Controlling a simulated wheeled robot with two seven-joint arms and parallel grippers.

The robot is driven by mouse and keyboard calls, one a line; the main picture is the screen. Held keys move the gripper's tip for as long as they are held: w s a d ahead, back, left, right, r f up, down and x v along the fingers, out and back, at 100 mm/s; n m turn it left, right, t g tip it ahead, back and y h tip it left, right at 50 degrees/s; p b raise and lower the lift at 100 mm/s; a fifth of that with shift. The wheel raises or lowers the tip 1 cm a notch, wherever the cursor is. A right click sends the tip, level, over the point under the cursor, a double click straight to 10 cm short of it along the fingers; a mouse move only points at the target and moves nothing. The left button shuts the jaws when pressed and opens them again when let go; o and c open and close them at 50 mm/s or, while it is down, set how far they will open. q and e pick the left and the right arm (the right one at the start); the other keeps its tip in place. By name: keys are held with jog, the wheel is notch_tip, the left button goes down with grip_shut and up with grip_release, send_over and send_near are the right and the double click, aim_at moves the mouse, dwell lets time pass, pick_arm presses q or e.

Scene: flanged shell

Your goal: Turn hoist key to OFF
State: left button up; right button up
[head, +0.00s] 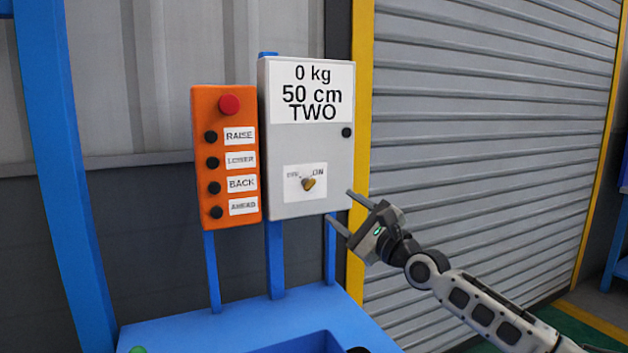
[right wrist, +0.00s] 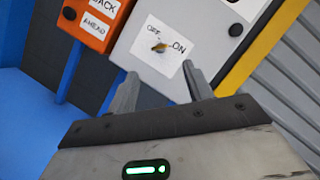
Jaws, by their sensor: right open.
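The hoist key (head: 308,184) is a small brass-coloured key in a white plate low on the grey control box (head: 283,150). The plate is marked OFF at left and ON at right, and the key seems to point up and right, toward ON. It also shows in the right wrist view (right wrist: 160,46), beyond my fingers. My right gripper (head: 339,210) is open and empty, to the lower right of the key and apart from it. In the right wrist view its two fingers (right wrist: 160,85) reach toward the plate. My left gripper is not in view.
An orange pendant panel (head: 226,205) with a red button and several black buttons is left of the box. The box's sign reads 0 kg, 50 cm, TWO. Blue posts (head: 275,260) and a blue table (head: 190,330) stand below. A yellow post (head: 358,120) and shutter are right.

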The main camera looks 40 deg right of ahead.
aim_at(312, 186)
jog(key=x, duration=1)
jog(key=shift+w+p, duration=0.1)
jog(key=shift+p, duration=0.2)
jog(key=c, duration=1)
